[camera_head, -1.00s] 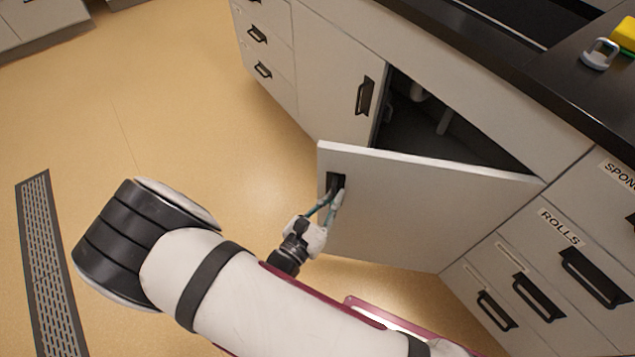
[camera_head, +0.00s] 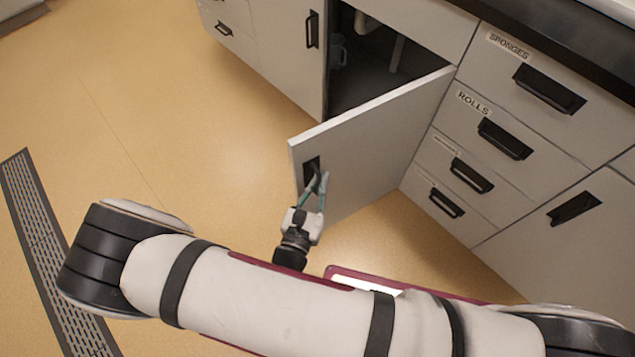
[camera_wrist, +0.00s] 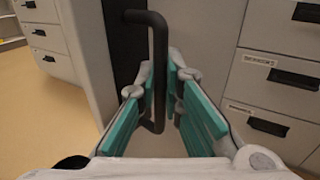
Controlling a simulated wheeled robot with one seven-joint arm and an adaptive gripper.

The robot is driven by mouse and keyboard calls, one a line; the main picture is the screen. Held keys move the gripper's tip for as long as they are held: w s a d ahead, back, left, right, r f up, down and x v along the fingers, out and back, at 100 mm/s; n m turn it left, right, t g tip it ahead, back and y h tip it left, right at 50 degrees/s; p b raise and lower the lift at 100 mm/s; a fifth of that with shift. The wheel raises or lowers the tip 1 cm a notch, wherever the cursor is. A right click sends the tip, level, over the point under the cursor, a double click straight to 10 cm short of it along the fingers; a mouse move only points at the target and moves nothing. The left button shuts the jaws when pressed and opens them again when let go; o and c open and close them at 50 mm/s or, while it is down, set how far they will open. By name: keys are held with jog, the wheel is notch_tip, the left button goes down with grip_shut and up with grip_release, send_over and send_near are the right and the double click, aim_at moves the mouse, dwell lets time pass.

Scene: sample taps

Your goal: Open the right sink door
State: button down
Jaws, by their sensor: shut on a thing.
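The right sink door (camera_head: 375,140) is a light grey panel that stands swung well out from the cabinet, hinged on its right side. Its black handle (camera_head: 311,172) is near the free left edge. My gripper (camera_head: 317,184) is at this handle, with its teal fingers on it. In the wrist view the black bar handle (camera_wrist: 158,70) runs down between the teal fingers of my gripper (camera_wrist: 160,105), which are shut on it. The dark sink cabinet opening (camera_head: 365,75) shows behind the door, with pale pipes inside.
The closed left sink door (camera_head: 290,50) is left of the opening. Labelled drawers with black handles, such as the rolls drawer (camera_head: 490,130), stand right of the open door. The tan floor (camera_head: 180,110) is clear to the left, with a floor grate (camera_head: 45,250).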

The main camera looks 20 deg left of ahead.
jog(key=shift+s, duration=0.15)
jog(key=c, duration=2)
grip_release()
jog(key=shift+d, duration=0.1)
jog(key=shift+r, duration=0.1)
